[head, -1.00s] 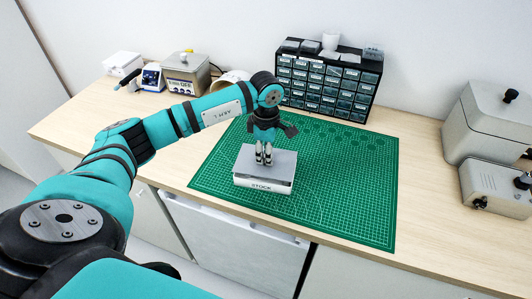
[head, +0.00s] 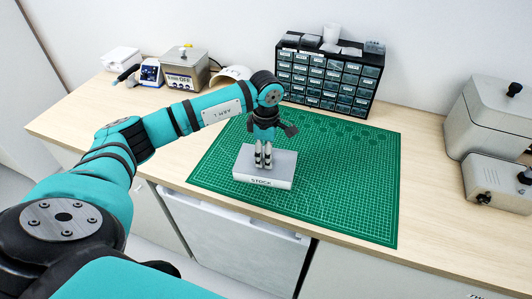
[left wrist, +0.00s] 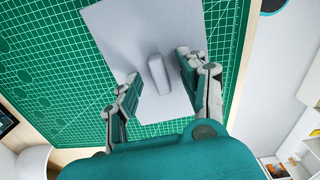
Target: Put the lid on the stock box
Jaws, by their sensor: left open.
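The stock box (head: 262,182) stands on the green cutting mat, its white front lettered STOCK. The grey lid (head: 283,165) lies flat on top of the box and looks level. In the left wrist view the lid (left wrist: 125,35) shows as a pale grey plate with a raised bar handle (left wrist: 158,74). My left gripper (head: 263,163) points down over the lid. Its fingers are open, one on each side of the handle with gaps between, as the left wrist view (left wrist: 160,80) shows. The lid's far underside edge is hidden. My right gripper is not in view.
The cutting mat (head: 350,190) is clear around the box. A black drawer cabinet (head: 328,80) stands behind it. Grey machines (head: 490,130) stand at the right end of the bench.

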